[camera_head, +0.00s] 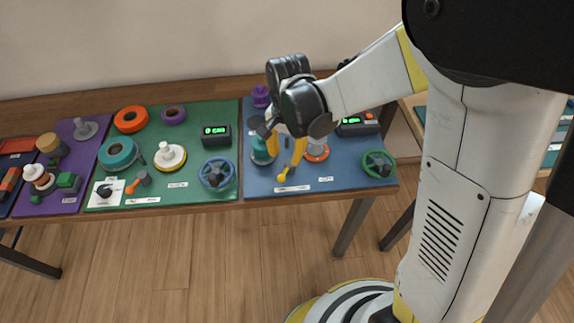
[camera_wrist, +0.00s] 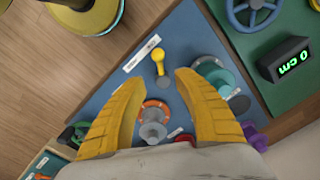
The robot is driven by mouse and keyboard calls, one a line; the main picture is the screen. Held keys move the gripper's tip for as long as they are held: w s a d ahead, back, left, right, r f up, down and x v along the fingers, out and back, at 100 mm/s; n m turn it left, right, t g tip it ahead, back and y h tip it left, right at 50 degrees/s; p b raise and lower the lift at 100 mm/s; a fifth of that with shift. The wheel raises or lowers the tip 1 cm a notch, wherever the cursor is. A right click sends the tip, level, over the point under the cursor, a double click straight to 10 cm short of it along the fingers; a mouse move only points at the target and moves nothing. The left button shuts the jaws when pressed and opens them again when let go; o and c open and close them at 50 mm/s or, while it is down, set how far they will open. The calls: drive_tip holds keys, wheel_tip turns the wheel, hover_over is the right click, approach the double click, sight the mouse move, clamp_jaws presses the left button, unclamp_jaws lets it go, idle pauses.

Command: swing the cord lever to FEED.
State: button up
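A small lever with a yellow ball knob (camera_head: 282,178) sits near the front edge of the blue mat (camera_head: 350,178). It also shows in the wrist view as a yellow lever (camera_wrist: 159,62) with a dark grey base, beside a white label strip (camera_wrist: 142,53). I cannot read the label, so FEED is not legible. My gripper (camera_head: 287,158) hangs above the blue mat, and its yellow fingers are apart. In the wrist view my gripper (camera_wrist: 160,74) is open and empty, with the lever showing between the fingertips. I see no contact with the lever.
On the blue mat are a teal spool (camera_wrist: 213,72), an orange-ringed spool (camera_wrist: 153,112), a green handwheel (camera_head: 378,164) and a display box (camera_head: 358,124). The green mat (camera_head: 190,197) at left holds a blue handwheel (camera_head: 217,174) and several spools. Free mat lies around the lever.

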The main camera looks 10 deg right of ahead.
sight(285, 171)
wheel_tip(285, 171, down, 8)
drive_tip(key=b, duration=0.3)
drive_tip(key=shift+w+a+f, duration=0.1)
drive_tip(key=shift+a+f, duration=0.05)
drive_tip(key=shift+f, duration=0.05)
drive_tip(key=shift+c, duration=0.4)
clamp_jaws()
